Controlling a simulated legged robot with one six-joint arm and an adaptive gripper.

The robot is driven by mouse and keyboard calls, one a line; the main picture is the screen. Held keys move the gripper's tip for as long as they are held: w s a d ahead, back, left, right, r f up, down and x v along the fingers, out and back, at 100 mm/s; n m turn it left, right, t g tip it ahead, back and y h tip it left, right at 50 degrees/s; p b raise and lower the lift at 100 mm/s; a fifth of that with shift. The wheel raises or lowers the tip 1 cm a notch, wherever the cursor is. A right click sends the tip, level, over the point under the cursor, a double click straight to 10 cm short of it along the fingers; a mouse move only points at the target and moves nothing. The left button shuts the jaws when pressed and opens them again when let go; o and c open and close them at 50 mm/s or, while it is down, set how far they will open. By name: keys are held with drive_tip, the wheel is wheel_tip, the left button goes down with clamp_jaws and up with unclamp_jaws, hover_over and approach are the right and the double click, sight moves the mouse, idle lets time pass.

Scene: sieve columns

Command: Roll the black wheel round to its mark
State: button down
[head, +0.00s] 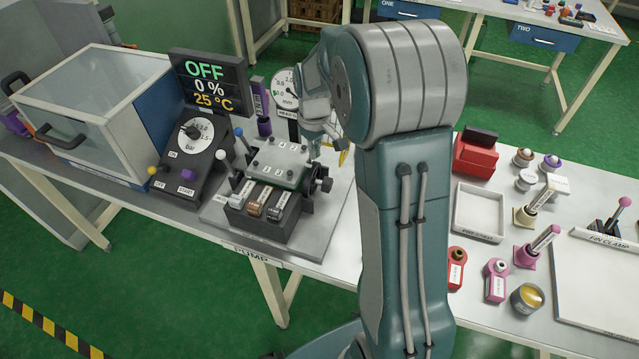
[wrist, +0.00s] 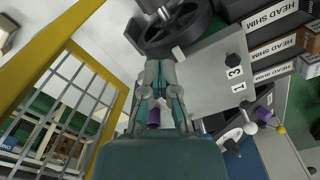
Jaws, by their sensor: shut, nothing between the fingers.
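In the wrist view the black wheel (wrist: 178,28) is at the top, with spokes and a dark rim. A small pale tab (wrist: 178,53) shows at its lower rim. My gripper (wrist: 161,68) is shut and empty, its fingertips appearing at or very near the rim; I cannot tell whether they touch. In the head view my gripper (head: 320,140) points down beside the grey numbered plate (head: 275,165). A dark round part (head: 317,186) at the fixture's right side seems to be the wheel, seen nearly edge-on. I cannot make out its mark.
Labelled head shims (head: 263,203) sit in a black holder before the plate. Left stand a control box (head: 190,150), a display (head: 208,80) and a clear-sided cabinet (head: 90,90). A dial gauge (head: 286,82) stands behind. A white tray (head: 478,212) and small parts lie right of my arm.

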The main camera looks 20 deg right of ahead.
sight(309, 178)
drive_tip(key=shift+f, duration=1.25)
idle(0.3)
drive_tip(key=shift+s+a+r, duration=0.15)
drive_tip(key=shift+s+a, duration=0.65)
idle(1.6)
drive_tip(key=shift+s+a+f, duration=0.4)
drive_tip(key=shift+s+a, duration=0.3)
drive_tip(key=shift+s, duration=0.05)
idle(1.5)
drive_tip(key=shift+r, duration=0.1)
drive_tip(key=shift+w+r, duration=0.15)
drive_tip(key=shift+r, duration=2.35)
